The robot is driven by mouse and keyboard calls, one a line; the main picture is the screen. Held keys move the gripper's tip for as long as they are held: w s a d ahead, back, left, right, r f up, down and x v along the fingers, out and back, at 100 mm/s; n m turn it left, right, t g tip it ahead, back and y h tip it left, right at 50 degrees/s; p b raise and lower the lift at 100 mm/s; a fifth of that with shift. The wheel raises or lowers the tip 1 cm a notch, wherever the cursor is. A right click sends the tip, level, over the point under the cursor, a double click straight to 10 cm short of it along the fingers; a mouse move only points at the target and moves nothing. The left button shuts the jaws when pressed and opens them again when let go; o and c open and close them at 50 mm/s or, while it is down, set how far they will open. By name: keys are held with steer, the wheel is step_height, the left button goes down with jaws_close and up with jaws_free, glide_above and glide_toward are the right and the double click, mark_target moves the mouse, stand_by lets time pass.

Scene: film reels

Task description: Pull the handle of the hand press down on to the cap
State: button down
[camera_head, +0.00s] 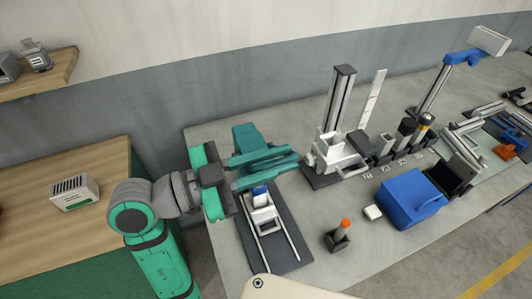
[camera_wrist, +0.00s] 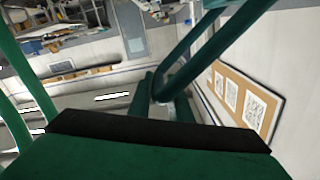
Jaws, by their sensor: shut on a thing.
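The hand press is most likely the white device (camera_head: 333,155) with a tall dark column (camera_head: 342,95) on a dark base, at the middle of the bench in the head view. My green gripper (camera_head: 296,160) reaches in from the left, with its fingertips close beside the press's left side. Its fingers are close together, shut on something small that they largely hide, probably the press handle. The wrist view shows the fingers (camera_wrist: 163,100) converging, with no clear sight of what they hold. I cannot make out the cap.
Below my gripper lies a dark plate (camera_head: 285,258) with white rails and a blue-topped block (camera_head: 260,192). A blue box (camera_head: 410,198), an orange-tipped item (camera_head: 344,228) and a row of dark holders (camera_head: 384,146) stand to the right.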

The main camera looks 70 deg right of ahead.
steer(key=shift+f, duration=0.3)
steer(key=c, duration=1.7)
jaws_free()
steer(key=shift+d, duration=0.1)
steer(key=shift+c, duration=0.2)
steer(key=shift+w, duration=0.1)
steer(key=v, duration=1)
steer(key=shift+w+a, duration=0.3)
